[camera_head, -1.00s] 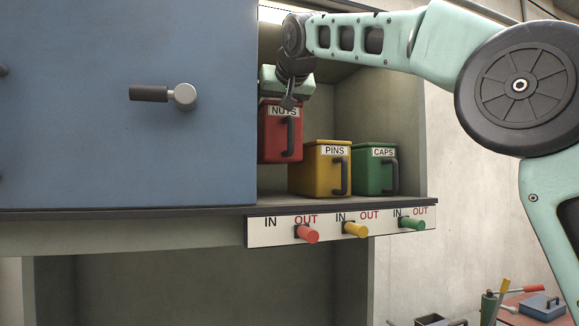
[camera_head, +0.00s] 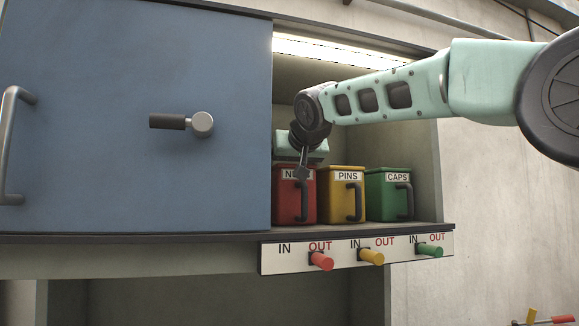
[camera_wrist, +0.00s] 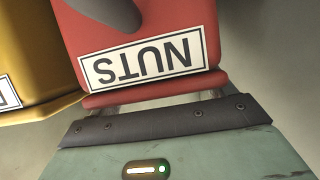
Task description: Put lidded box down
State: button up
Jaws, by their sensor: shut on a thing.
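The lidded box is the red NUTS box (camera_head: 288,209), upright in the cabinet at the left of the row. Its base looks level with the other boxes, at the shelf; whether it bears fully on the shelf I cannot tell. My gripper (camera_head: 297,161) is above it, shut on its top. In the wrist view the red box (camera_wrist: 140,22) with its NUTS label fills the upper middle, against the gripper's dark bar. The fingertips are mostly hidden. The box's left side is close to the blue door's edge in the head view.
The yellow PINS box (camera_head: 336,208) stands close at the red box's right, then the green CAPS box (camera_head: 381,207). A blue door (camera_head: 110,110) covers the cabinet's left. Below the shelf edge, an IN/OUT panel (camera_head: 285,262) carries red, yellow and green knobs.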

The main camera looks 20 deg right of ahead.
jog(key=o, duration=1.6)
jog(key=shift+o, duration=0.2)
jog(key=b+v, duration=0.4)
jog(key=v, duration=0.8)
